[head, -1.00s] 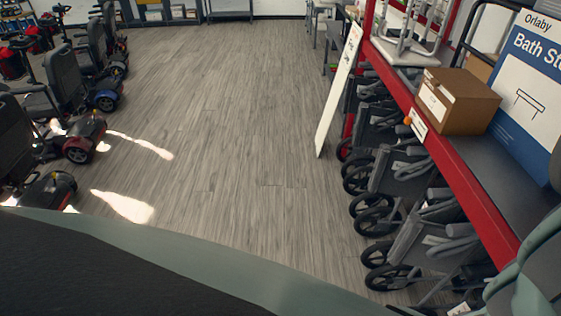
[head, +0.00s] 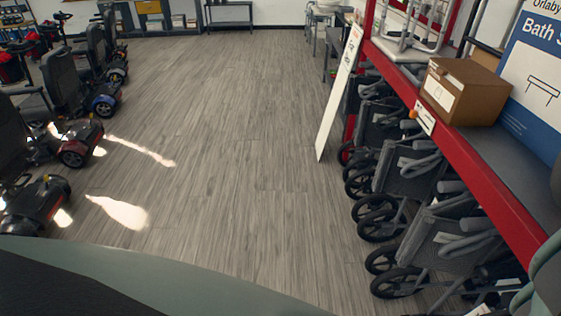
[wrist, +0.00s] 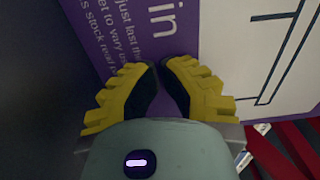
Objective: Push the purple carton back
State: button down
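The purple carton (wrist: 120,38) fills much of the wrist view, with white print on its purple face and a white panel (wrist: 240,50) with a dark line drawing at right. It does not show in the head view. My gripper (wrist: 160,66) has yellow ribbed fingers with dark pads. Its fingertips are drawn together in front of the purple face, with nothing seen between them. I cannot tell whether they touch the carton.
Red slats (wrist: 290,150) show at the wrist view's lower right. In the head view, a red-edged shelf (head: 490,200) holds a brown box (head: 470,92) and a blue-white Bath carton (head: 535,80). Folded wheeled frames (head: 405,170) stand below. Scooters (head: 65,85) line the left; the middle floor is clear.

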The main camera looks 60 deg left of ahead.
jog(key=b+x, duration=0.9)
jog(key=x, duration=0.1)
jog(key=shift+f, duration=0.3)
jog(key=shift+w+d+r+b, duration=0.25)
jog(key=shift+w+b, duration=0.1)
jog(key=shift+b, duration=0.4)
jog(key=shift+r, duration=0.1)
